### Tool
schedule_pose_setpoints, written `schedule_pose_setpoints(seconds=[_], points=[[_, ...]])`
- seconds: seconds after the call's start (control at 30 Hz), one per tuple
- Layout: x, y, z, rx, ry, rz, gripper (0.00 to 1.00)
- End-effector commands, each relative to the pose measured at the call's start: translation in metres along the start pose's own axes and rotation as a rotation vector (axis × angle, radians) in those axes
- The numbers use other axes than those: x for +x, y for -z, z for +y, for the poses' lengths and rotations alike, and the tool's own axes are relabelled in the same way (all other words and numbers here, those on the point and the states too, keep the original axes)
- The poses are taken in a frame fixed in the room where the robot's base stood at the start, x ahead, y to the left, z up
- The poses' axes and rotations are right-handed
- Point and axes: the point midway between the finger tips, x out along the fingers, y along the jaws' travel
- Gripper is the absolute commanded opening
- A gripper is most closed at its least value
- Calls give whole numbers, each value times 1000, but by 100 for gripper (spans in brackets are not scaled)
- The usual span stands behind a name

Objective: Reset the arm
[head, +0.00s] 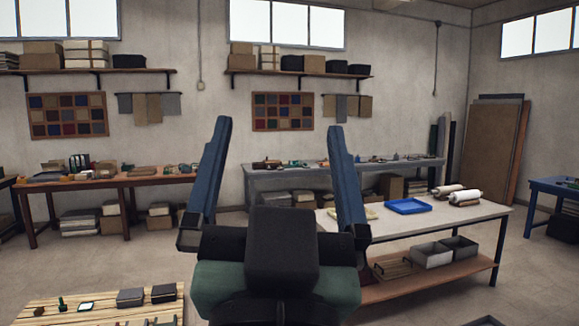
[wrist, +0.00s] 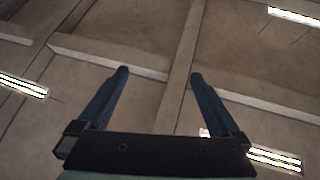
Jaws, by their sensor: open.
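My gripper (head: 279,140) is raised in the middle of the head view, with its two blue fingers pointing up and spread wide apart. Nothing is between the fingers. In the wrist view my gripper (wrist: 157,78) also shows open and empty, against the ceiling beams and lit strips. My arm hides part of the room behind it.
A pale table (head: 460,222) with a blue tray (head: 408,206) and white rolls (head: 465,197) stands at right. A slatted wooden surface (head: 110,300) with dark boxes is at lower left. Workbenches line the back wall. Open floor (head: 110,258) lies at left.

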Motion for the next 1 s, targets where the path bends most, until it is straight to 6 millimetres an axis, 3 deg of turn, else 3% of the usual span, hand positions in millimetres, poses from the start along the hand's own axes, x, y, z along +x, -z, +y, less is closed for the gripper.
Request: schedule_pose_setpoints(seconds=[0.03,0.1,0.2,1.0], points=[[-2,25,1,-41,4,76,100],[-6,47,1,-83,8,145,100],[-9,61,1,-112,8,191,100],[-9,61,1,-114,8,191,100]])
